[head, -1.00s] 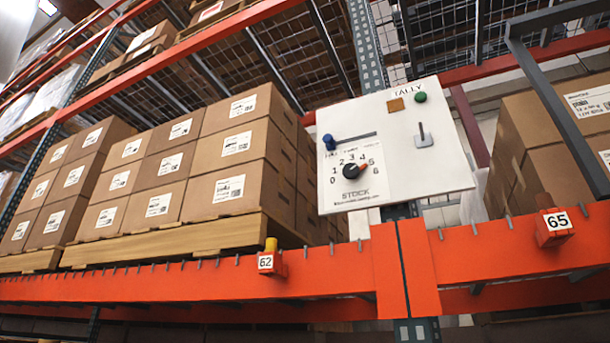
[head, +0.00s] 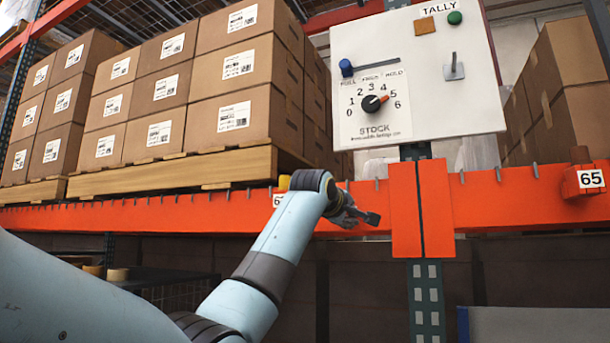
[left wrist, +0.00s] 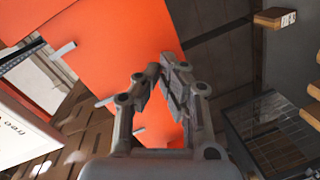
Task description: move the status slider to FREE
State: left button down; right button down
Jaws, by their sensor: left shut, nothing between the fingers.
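A white TALLY panel (head: 470,100) hangs above the orange beam in the head view. Small labels sit below the slot; the left one looks like FULL and the right one like HOLD, the middle one is hard to read. My left gripper (head: 372,218) is shut and empty, below the panel in front of the beam. In the left wrist view its fingertips (left wrist: 163,72) show against orange metal. My right gripper is not in view.
The panel also carries a STOCK dial (head: 374,103), a green button (head: 455,18), an orange square (head: 424,26) and a metal toggle (head: 453,70). The orange beam (head: 500,195) runs below it. Stacked cartons (head: 235,70) stand left on a wooden pallet (head: 180,172).

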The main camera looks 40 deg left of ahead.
pick_arm(q)
jog(key=s+r+n+t+p, duration=0.15)
jog(key=s+r, duration=0.25)
jog(key=r, duration=0.8)
jog(key=s+r+n+t+p, duration=0.1)
jog(key=s+r+n, duration=0.15)
jog(key=r, duration=0.95)
jog(key=n+t+y+p, duration=0.2)
jog(key=p, duration=0.1)
send_near(346, 68)
jog(key=s+a+r, duration=0.4)
jog(key=s+a, duration=0.1)
jog(key=w+a+p, duration=0.2)
jog(key=w+p, duration=0.3)
jog(key=w, duration=0.3)
jog(key=shift+w, duration=0.4)
jog(key=shift+w+a, duration=0.1)
jog(key=shift+w, duration=0.05)
jog(key=shift+w+a, duration=0.2)
jog(key=shift+w, duration=0.55)
jog(key=shift+w+a, duration=0.15)
jog(key=shift+w, duration=0.6)
jog(key=shift+w+a, duration=0.2)
jog(key=shift+w, duration=0.5)
jog(key=shift+w, duration=0.1)
